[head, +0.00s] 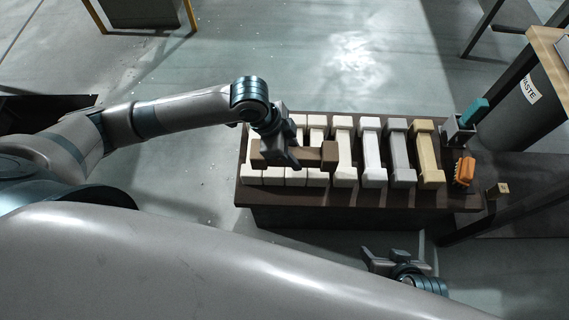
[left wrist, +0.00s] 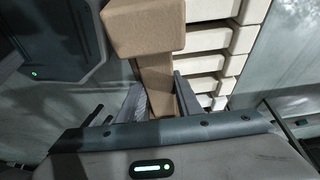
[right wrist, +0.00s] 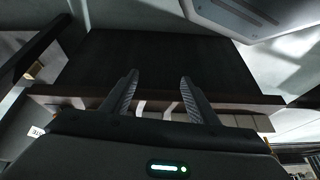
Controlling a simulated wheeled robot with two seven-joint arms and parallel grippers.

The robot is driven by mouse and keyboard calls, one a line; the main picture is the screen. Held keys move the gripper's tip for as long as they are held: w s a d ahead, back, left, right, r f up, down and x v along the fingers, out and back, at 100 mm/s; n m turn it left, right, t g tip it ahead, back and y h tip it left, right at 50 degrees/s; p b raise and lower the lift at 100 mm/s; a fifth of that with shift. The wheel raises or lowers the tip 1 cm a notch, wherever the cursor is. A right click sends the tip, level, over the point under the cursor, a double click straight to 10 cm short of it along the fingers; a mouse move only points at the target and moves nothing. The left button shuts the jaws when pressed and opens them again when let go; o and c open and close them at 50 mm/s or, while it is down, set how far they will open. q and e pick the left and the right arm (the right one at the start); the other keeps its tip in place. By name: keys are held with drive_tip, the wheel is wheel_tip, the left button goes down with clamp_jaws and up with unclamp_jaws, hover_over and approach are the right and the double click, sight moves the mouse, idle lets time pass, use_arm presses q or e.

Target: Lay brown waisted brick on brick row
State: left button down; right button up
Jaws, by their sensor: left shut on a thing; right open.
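The brown waisted brick (head: 312,155) is held crosswise over the left part of the brick row in the head view. Its thick end and narrow waist (left wrist: 155,80) show large in the left wrist view. My left gripper (head: 287,155) is shut on its waist; the fingers (left wrist: 158,100) stand either side of it. The brick row (head: 372,160) is made of several pale waisted bricks side by side, with a tan one (head: 427,155) at its right end. I cannot tell the gap below the brown brick. My right gripper (head: 397,258) is open and empty, low in front of the car.
The dark kiln car deck (head: 335,197) carries the row. A dark bin (head: 520,95) stands beyond.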

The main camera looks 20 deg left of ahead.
use_arm(q)
drive_tip(key=shift+s+a+f, duration=0.25)
drive_tip(key=shift+a+f, duration=0.1)
drive_tip(key=shift+a, duration=0.2)
drive_tip(key=shift+s+a+f, duration=0.25)
drive_tip(key=shift+a+f, duration=0.05)
drive_tip(key=shift+a, duration=0.25)
use_arm(e)
drive_tip(key=shift+a+r, duration=0.15)
drive_tip(key=shift+a, duration=0.25)
drive_tip(key=shift+d, duration=0.1)
use_arm(q)
drive_tip(key=shift+f, duration=0.2)
wheel_tip(320, 180, down, 3)
drive_tip(key=shift+r+b, duration=0.1)
drive_tip(key=shift+b, duration=0.4)
drive_tip(key=shift+f, duration=0.4)
use_arm(e)
drive_tip(key=shift+w+a+t+y, duration=0.3)
drive_tip(key=shift+w+a+t, duration=0.15)
drive_tip(key=shift+w+t, duration=0.05)
use_arm(q)
drive_tip(key=shift+f, duration=0.1)
